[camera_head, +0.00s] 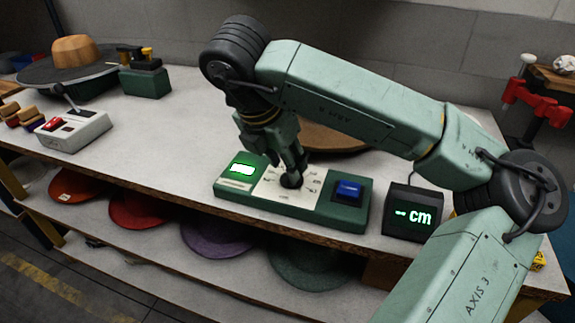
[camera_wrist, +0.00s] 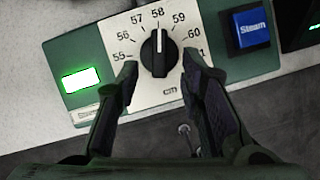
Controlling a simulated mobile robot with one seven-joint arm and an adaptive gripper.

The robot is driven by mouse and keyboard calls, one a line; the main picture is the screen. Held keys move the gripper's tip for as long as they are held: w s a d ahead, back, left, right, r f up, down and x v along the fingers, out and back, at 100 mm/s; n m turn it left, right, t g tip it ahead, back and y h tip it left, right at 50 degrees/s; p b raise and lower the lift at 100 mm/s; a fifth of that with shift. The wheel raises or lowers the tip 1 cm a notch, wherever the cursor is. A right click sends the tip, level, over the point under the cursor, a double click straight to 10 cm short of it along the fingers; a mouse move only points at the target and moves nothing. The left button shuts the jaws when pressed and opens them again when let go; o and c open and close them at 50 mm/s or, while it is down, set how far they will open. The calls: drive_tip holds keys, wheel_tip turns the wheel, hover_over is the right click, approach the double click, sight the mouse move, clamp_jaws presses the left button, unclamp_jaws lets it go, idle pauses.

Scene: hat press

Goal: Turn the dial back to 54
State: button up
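The dial is a black knob (camera_wrist: 158,54) with a white pointer line, on a white plate (camera_wrist: 118,30) marked with numbers. In the wrist view its pointer is at about 58. Marks from 55 to 60 are readable, and one at the right is partly covered; I see no 54. My gripper (camera_wrist: 161,64) is open, one finger to each side of the knob's lower part. I cannot tell whether either finger touches it. In the head view my gripper (camera_head: 293,166) reaches down to the knob (camera_head: 291,181), pointing at the green control box (camera_head: 340,216).
The box carries a lit green screen (camera_head: 242,170) at left and a blue Steam button (camera_wrist: 250,26) at right. A black display (camera_head: 410,213) reading "- cm" stands to its right. A lever box (camera_head: 75,130) stands at left. Coloured hats (camera_head: 215,238) lie on the shelf below.

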drive_tip(key=shift+x, duration=1.65)
clamp_jaws()
